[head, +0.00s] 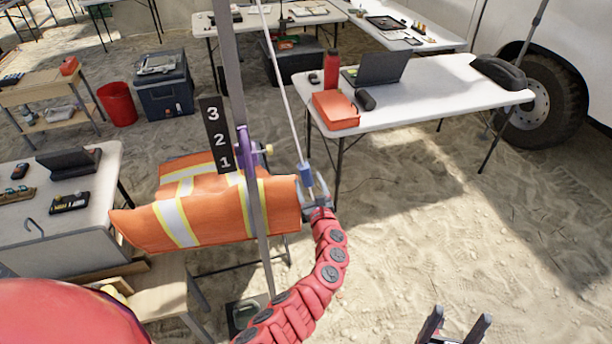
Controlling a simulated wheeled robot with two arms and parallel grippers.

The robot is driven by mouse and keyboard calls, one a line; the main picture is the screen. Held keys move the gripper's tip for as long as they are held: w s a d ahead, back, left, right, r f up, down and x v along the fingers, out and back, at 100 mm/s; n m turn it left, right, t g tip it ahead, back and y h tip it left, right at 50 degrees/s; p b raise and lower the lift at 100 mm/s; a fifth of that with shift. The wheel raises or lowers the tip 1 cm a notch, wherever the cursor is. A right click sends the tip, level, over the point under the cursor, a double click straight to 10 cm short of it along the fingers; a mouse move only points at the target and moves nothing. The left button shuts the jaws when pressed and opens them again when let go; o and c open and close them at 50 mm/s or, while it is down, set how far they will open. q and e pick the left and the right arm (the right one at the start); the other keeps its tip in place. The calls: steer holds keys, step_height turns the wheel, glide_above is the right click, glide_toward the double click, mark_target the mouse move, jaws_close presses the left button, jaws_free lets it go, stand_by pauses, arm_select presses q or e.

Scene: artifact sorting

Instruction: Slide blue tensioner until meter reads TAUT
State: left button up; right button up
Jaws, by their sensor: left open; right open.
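The blue tensioner (306,173) sits on a pale taut-looking line (285,92) that runs down from the top of the head view. My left gripper (315,188) is open at the tensioner's lower end, with its fingers around or beside the line; I cannot tell whether they touch the blue part. My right gripper (455,326) is open and empty at the bottom edge, over sand. A black board (215,135) numbered 3, 2, 1 stands beside a grey pole (233,75). A purple clamp (243,150) is on the pole near the 1. No meter reading is legible.
An orange vest (215,211) with reflective stripes lies behind the pole. A white table (425,97) with a laptop (378,69), red bottle (331,70) and orange box (335,110) stands behind the tensioner. Sand at right is clear.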

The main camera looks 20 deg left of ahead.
mark_target(307, 179)
arm_select(q)
steer(key=shift+b+x, duration=0.9)
steer(key=shift+x, duration=1.15)
steer(key=shift+f, duration=0.1)
jaws_close()
